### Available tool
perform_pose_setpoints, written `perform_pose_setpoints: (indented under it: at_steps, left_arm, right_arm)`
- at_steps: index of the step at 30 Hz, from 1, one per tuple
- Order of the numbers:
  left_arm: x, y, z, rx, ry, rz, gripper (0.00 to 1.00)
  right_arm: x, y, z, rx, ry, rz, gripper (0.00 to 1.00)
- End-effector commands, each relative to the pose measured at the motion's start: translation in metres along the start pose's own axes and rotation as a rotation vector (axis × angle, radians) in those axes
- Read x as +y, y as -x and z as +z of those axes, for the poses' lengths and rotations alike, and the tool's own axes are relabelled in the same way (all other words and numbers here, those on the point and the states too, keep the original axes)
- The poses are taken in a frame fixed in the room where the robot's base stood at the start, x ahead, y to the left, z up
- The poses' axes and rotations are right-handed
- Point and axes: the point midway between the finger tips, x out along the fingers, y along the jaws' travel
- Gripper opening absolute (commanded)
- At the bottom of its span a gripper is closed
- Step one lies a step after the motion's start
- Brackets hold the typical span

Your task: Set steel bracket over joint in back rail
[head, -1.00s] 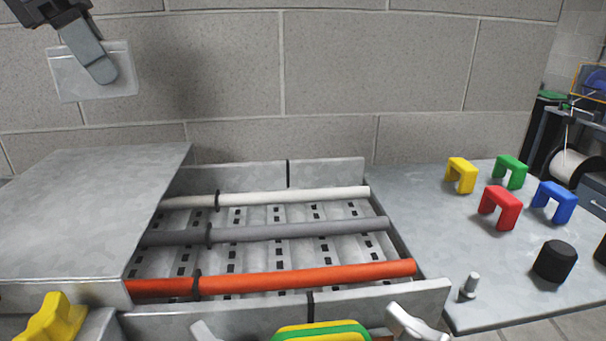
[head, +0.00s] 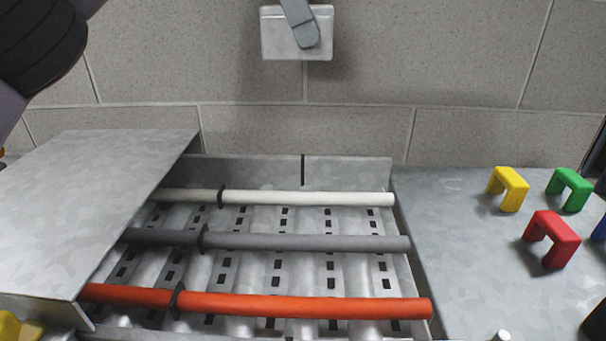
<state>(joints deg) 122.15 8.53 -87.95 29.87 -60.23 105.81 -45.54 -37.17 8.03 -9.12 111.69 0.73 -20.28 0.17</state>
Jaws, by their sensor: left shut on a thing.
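The steel bracket (head: 272,35) is a pale grey plate at the top of the head view. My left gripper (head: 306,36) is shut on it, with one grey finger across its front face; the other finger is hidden. The back rail (head: 240,170) is a low grey wall at the back of the tray, and its joint (head: 302,169) is a dark vertical line. The bracket is held well above the rail, apart from it, and roughly in line with the joint in the picture. My right gripper is out of view.
White (head: 300,198), grey (head: 310,242) and orange-red (head: 300,308) rods cross the slotted tray. A metal cover (head: 90,200) lies at left. Yellow (head: 509,185), green (head: 571,186) and red (head: 555,238) clips stand on the right plate (head: 450,240). A block wall (head: 450,70) rises behind.

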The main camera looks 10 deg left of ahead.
Motion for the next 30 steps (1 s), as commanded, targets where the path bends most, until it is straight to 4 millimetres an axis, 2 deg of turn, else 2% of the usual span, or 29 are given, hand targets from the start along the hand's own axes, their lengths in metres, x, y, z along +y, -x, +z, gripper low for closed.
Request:
perform_pose_setpoints:
  at_steps: [3, 8, 16, 23, 30]
  left_arm:
    - [0.000, -0.001, 0.006, -0.001, -0.006, -0.003, 0.08]
    - [0.001, -0.007, 0.004, 0.002, -0.009, -0.004, 0.08]
    - [0.000, -0.032, -0.007, 0.000, -0.009, -0.007, 0.08]
    - [0.000, -0.068, -0.022, 0.002, -0.009, -0.006, 0.08]
    - [0.000, -0.119, -0.043, 0.002, -0.007, -0.007, 0.08]
  right_arm:
    - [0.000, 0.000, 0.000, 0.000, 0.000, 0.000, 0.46]
    - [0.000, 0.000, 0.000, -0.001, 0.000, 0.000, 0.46]
    - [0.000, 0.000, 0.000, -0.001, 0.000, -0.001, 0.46]
    - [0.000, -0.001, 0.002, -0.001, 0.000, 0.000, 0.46]
    - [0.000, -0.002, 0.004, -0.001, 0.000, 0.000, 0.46]
